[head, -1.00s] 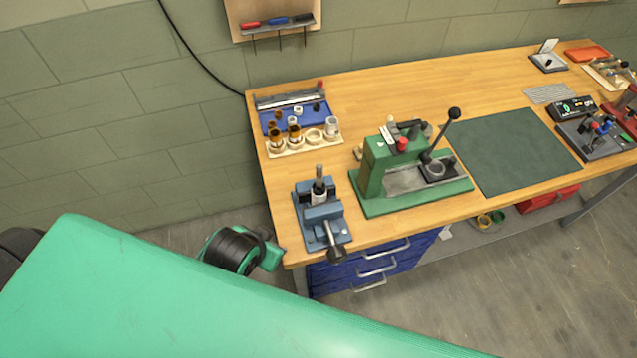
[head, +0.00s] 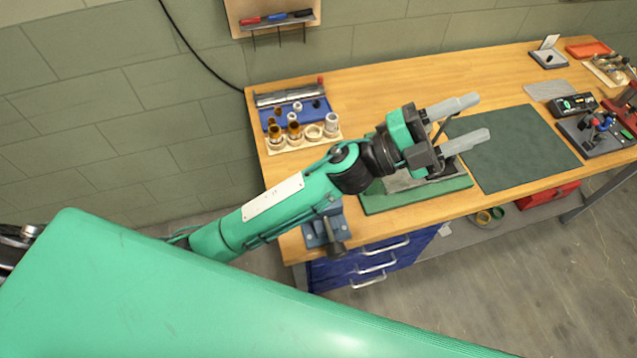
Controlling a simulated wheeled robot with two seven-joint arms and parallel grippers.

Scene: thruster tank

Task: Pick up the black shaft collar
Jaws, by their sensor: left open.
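A small black part (head: 317,104) sits at the right side of the blue tray (head: 268,118) at the back left of the bench. It may be the black shaft collar, but it is too small to be sure. My left gripper (head: 482,118) is open and empty, its two grey fingers pointing right, above the green press and the left edge of the dark mat. It is well to the right of the blue tray. My left arm hides most of the press and part of the blue vise. My right gripper is not in view.
A wooden rack (head: 276,146) with several cylindrical parts stands in front of the tray. The green press base (head: 415,199) and blue vise (head: 318,232) stand near the front edge. The dark green mat (head: 515,150) is bare. A black control box (head: 573,105) is at right.

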